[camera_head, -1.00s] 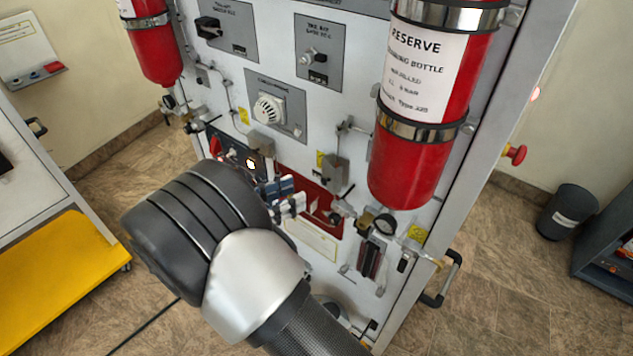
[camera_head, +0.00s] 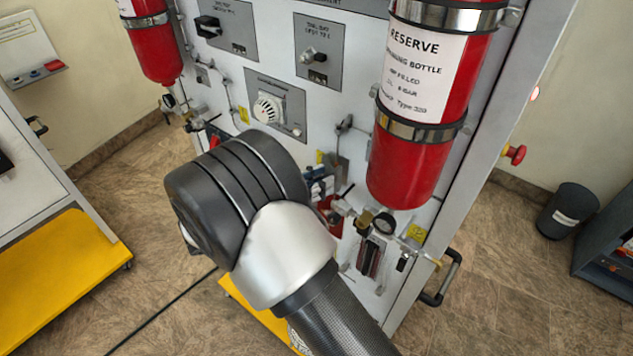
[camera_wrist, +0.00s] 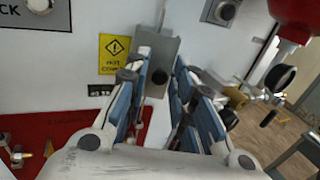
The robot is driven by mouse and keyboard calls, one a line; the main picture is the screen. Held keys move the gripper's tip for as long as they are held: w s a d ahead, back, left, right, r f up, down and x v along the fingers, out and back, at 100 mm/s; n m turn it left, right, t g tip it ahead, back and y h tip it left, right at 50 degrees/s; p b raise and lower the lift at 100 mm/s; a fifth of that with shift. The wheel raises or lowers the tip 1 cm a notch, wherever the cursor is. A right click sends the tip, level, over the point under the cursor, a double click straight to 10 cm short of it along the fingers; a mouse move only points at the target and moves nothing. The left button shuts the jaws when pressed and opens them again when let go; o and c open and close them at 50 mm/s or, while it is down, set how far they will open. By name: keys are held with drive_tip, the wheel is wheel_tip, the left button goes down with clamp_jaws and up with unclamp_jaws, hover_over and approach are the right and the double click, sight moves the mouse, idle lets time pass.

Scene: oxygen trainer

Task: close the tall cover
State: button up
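A grey metal cover (camera_wrist: 160,56) stands on the white panel just ahead of my gripper in the wrist view, beside a yellow hot-cover label (camera_wrist: 114,54). It seems to be the tall cover; whether it is open or shut is hard to tell. In the head view the cover (camera_head: 341,168) is partly hidden behind my gripper (camera_head: 322,184). In the wrist view my gripper (camera_wrist: 162,68) has its blue-padded fingers apart, with the cover's lower part showing between and beyond them. I cannot tell whether they touch it.
A red reserve bottle (camera_head: 415,165) hangs close to the right of my gripper. A gauge (camera_head: 384,224) and valves sit below it. A red panel (camera_wrist: 60,140) lies lower left in the wrist view. A round white knob (camera_head: 268,109) is above left.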

clamp_jaws()
drive_tip(key=shift+s+d+r+n+t+y+p, duration=0.15)
drive_tip(key=shift+d+n+t+y, duration=0.25)
drive_tip(key=shift+n+t+y, duration=0.45)
drive_tip(key=shift+s+d+f+n+t+y+p, duration=0.1)
drive_tip(key=shift+d+n+t+y+p, duration=0.25)
drive_tip(key=shift+n+t+y, duration=0.5)
drive_tip(key=shift+s+d+r+n+t+y+p, duration=0.1)
drive_tip(key=shift+d+n+t+y, duration=0.45)
drive_tip(key=shift+t, duration=0.45)
drive_tip(key=shift+w+a, duration=0.1)
drive_tip(key=shift+o, duration=1.1)
unclamp_jaws()
drive_tip(key=shift+o, duration=0.7)
drive_tip(key=shift+f, duration=0.2)
